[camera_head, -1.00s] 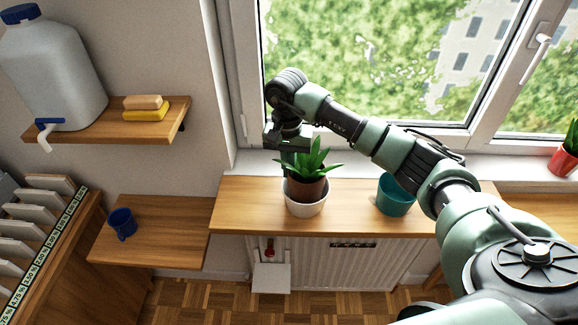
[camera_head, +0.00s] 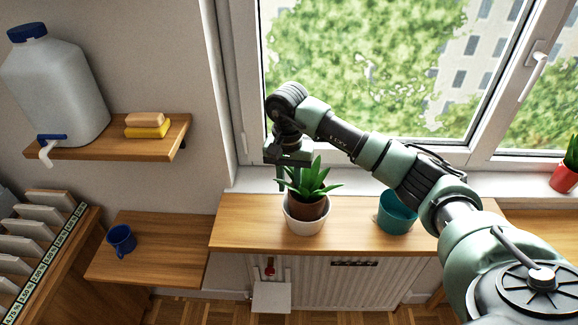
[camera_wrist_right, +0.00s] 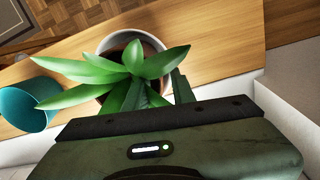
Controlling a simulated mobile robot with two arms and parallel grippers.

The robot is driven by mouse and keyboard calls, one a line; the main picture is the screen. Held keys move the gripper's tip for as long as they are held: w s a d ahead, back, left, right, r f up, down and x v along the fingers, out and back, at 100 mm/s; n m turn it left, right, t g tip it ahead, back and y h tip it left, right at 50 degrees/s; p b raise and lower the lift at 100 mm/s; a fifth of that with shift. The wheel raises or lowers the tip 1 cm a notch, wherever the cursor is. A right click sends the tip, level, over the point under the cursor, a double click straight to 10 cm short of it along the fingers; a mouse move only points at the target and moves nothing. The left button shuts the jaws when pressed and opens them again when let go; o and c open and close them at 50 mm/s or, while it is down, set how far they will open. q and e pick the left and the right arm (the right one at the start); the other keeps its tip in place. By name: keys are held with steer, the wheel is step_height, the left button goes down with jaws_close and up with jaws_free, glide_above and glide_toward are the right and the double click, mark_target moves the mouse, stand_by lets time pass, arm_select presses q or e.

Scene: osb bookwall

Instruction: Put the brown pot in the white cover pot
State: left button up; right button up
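The brown pot (camera_head: 309,208) holds a green plant (camera_head: 311,180) and sits inside the white cover pot (camera_head: 304,227), with its upper part showing above the white rim. In the right wrist view the plant's leaves (camera_wrist_right: 150,62) cover most of the brown pot, and a pale arc of the white cover pot (camera_wrist_right: 128,33) shows around it. My right gripper (camera_head: 288,172) points down at the back left of the brown pot, close to its rim. Leaves partly hide its fingers, so whether they grip the rim is unclear. My left gripper is out of view.
A teal pot (camera_head: 396,214) stands right of the white cover pot on the wooden shelf (camera_head: 240,222), under my right arm. A blue mug (camera_head: 121,240) stands on a lower shelf at left. The window (camera_head: 370,70) is behind. Shelf left of the pots is clear.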

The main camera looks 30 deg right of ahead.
step_height(320, 180, up, 11)
steer(key=b, duration=0.2)
steer(key=shift+f, duration=0.2)
steer(key=shift+a, duration=0.1)
